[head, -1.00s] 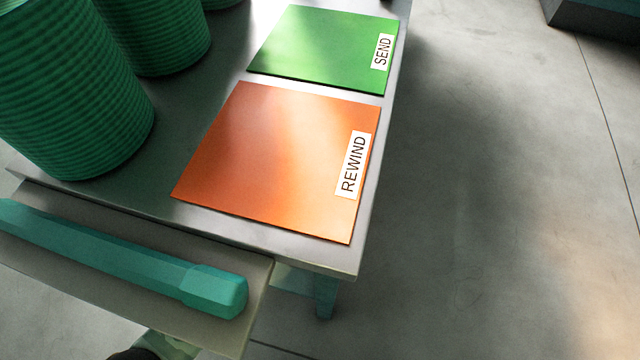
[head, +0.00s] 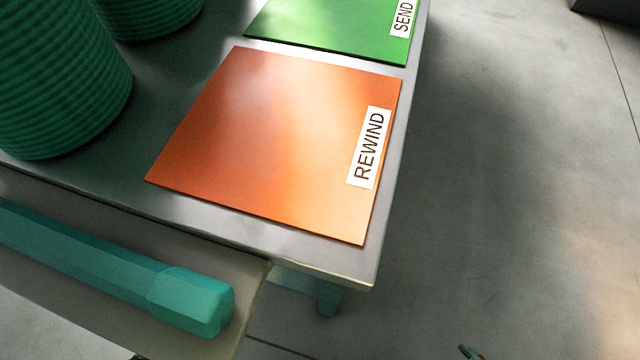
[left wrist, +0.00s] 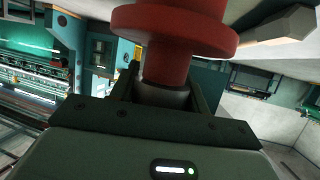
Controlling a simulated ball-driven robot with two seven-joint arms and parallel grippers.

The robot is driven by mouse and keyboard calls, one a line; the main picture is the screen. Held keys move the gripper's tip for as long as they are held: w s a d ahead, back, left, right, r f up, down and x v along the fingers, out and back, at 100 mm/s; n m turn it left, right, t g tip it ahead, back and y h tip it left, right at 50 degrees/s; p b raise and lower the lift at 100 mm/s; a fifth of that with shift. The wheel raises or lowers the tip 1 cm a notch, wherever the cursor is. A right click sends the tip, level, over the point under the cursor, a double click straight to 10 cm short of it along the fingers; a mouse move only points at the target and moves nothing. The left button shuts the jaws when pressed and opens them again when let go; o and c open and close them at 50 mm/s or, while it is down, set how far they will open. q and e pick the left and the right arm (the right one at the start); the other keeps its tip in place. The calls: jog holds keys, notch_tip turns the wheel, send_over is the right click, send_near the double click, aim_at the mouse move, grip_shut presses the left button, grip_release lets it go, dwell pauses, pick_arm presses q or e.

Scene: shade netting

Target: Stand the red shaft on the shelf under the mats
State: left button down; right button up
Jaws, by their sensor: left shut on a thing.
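The red shaft (left wrist: 178,22) fills the top middle of the left wrist view, with a wide red flange and a grey end below it. My left gripper (left wrist: 165,92) is shut on it around the grey part. In the head view, the orange mat (head: 275,140) marked REWIND and the green mat (head: 330,28) marked SEND lie flat on the grey table top (head: 215,218). The shelf under the mats is not clearly seen. Neither the shaft nor my left gripper can be made out in the head view. My right gripper is not in view.
Green ribbed rolls (head: 55,80) stand on the table at the left. A teal bar (head: 120,272) lies along a lower ledge at the front left. A teal table leg (head: 328,296) shows below the corner.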

pick_arm(q)
jog(key=shift+r, duration=0.25)
jog(key=shift+f, duration=0.15)
jog(key=c, duration=0.7)
grip_release()
jog(key=shift+f, duration=0.15)
